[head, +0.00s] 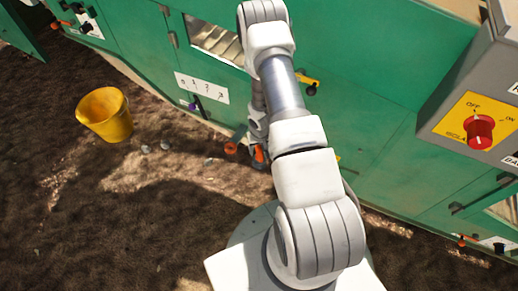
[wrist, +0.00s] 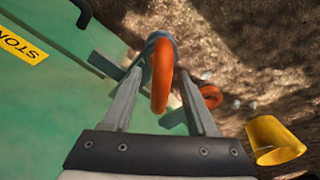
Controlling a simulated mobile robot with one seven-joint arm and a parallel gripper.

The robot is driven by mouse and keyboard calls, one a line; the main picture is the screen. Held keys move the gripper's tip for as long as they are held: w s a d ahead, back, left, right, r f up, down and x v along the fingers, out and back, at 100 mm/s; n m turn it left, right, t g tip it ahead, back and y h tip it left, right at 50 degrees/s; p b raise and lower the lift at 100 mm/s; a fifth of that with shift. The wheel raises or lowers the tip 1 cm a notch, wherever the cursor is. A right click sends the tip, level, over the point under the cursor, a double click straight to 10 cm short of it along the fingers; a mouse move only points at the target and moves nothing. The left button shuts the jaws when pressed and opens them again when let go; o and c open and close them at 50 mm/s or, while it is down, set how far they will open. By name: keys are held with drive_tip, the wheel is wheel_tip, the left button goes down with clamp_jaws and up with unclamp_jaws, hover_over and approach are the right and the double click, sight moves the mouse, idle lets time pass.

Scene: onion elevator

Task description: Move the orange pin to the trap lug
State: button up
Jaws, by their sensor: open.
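In the wrist view, my gripper (wrist: 160,78) is open, its two grey fingers on either side of an orange ring (wrist: 161,88). The ring seems to be the handle of an orange pin; a grey-blue round part shows at its top. I cannot tell whether the fingers touch it. A second orange ring (wrist: 210,96) is just right of the right finger, lower down by the green machine. In the head view, an orange ring (head: 231,148) shows left of my arm, and another orange piece (head: 259,154) is by my partly hidden gripper. I cannot clearly make out the trap lug.
The green machine wall (head: 390,140) runs behind my arm. A white strip with several marks (head: 202,87) is on it. A yellow bucket (head: 106,115) stands on the brown ground to the left. A grey box with a red knob (head: 479,132) is at right. Small pale lumps lie near the bucket.

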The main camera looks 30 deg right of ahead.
wheel_tip(320, 180, up, 17)
drive_tip(key=s+p, duration=0.2)
drive_tip(key=p, duration=0.3)
drive_tip(key=shift+a+r+p, duration=0.15)
drive_tip(key=shift+a+p, duration=0.1)
drive_tip(key=shift+p, duration=0.1)
